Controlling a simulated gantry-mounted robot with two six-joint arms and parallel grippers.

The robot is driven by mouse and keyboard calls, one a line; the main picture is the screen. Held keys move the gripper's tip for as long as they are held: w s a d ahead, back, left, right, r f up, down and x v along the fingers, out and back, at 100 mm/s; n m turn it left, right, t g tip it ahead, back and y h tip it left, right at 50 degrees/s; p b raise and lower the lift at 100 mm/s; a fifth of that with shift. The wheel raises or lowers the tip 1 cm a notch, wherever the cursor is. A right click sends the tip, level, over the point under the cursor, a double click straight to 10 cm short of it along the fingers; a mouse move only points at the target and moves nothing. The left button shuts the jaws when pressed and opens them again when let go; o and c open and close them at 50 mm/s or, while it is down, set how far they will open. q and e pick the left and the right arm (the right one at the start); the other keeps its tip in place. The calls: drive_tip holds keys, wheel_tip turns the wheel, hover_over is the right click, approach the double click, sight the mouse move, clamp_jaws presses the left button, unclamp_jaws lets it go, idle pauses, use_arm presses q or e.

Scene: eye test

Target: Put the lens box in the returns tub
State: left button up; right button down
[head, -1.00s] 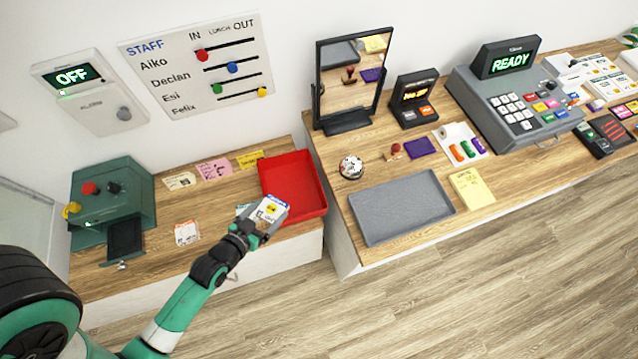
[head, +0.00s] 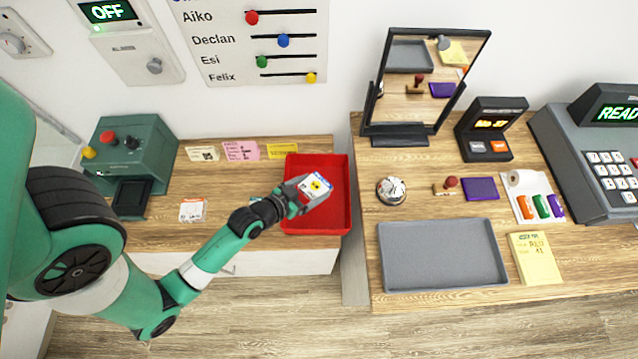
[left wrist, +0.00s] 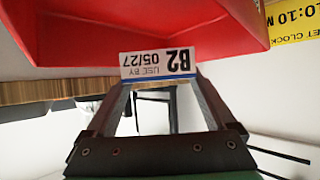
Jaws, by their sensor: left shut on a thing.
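My left gripper (head: 299,197) is shut on the lens box (head: 316,188), a small white box with blue edges and a yellow mark on its top. In the head view the box appears over the inside of the red returns tub (head: 337,217); its exact height above the floor of the tub is hard to tell. In the left wrist view the box (left wrist: 158,64) shows a "B2 USE BY 05/27" label between the fingers, in front of the red tub (left wrist: 190,30). The visible part of the tub is empty. My right gripper is not in view.
A grey tray (head: 440,257), a bell (head: 391,190) and a mirror (head: 425,85) are on the right counter, past a gap. A green machine (head: 135,150) stands at the left. A white card (head: 192,211) lies on the left counter, with free wood around it.

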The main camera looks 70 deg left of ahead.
sight(313, 192)
use_arm(q)
drive_tip(key=f+b, duration=0.4)
drive_tip(key=shift+w+a, duration=0.3)
drive_tip(key=shift+w, duration=0.05)
drive_tip(key=shift+s+d+f, duration=0.1)
drive_tip(key=shift+f, duration=0.05)
drive_tip(key=shift+s+d, duration=0.1)
drive_tip(key=shift+s, duration=0.05)
drive_tip(key=shift+r, duration=0.2)
